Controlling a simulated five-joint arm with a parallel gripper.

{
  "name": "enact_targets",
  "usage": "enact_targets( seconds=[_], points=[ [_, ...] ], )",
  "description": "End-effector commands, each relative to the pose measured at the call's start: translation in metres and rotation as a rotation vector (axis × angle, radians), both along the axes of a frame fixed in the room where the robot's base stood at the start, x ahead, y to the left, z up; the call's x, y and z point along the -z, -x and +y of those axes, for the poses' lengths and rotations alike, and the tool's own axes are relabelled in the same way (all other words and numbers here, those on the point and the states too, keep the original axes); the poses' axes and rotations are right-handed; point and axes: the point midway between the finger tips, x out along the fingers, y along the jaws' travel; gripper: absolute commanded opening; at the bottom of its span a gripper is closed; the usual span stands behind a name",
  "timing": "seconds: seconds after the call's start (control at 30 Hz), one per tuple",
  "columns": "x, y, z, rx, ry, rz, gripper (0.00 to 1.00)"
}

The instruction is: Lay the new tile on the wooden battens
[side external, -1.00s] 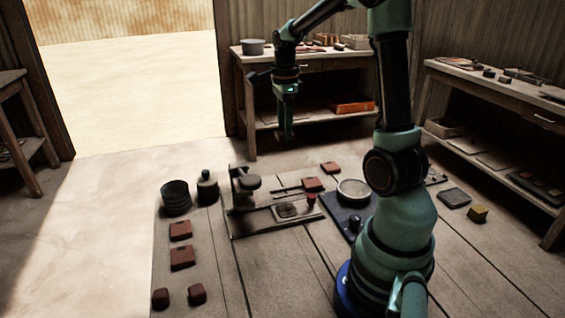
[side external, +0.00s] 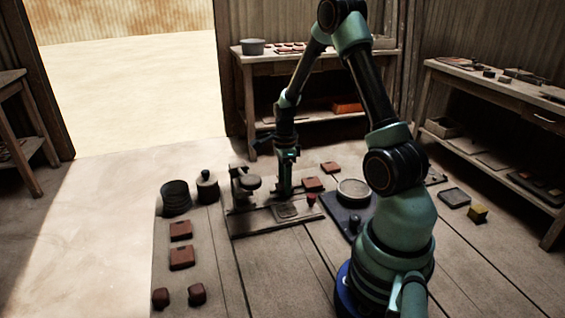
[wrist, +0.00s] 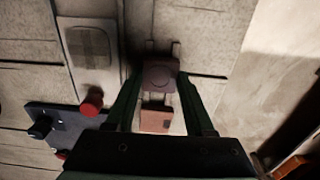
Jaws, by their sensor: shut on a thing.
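My gripper (wrist: 160,80) is shut on a reddish-brown tile (wrist: 160,72) with a round mark on its face. In the side view my gripper (side external: 284,192) is low over the wooden battens, and the held tile cannot be made out there. The battens (wrist: 176,48) are two thin parallel strips that show past the held tile in the wrist view. Another reddish tile (side external: 312,184) lies at one end of them; it also shows in the wrist view (wrist: 156,118). Whether the held tile touches the battens I cannot tell.
The press head (side external: 247,182) stands left of my gripper. A blue board with a round dish (side external: 353,191) is right. More tiles (side external: 181,257) lie front left.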

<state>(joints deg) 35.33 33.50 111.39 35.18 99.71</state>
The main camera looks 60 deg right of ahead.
Motion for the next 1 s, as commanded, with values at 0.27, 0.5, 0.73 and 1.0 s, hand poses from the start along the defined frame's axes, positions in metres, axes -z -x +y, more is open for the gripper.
enact_targets(
  seconds=[0.27, 0.5, 0.73, 1.0],
  points=[
    [0.004, 0.000, 0.000, 0.000, 0.001, -0.001, 0.00],
    [0.006, 0.000, 0.000, 0.000, 0.001, -0.001, 0.81],
    [0.006, 0.000, 0.000, 0.000, 0.001, -0.001, 0.84],
    [-0.007, -0.001, -0.001, 0.000, 0.003, -0.004, 0.84]
  ],
)
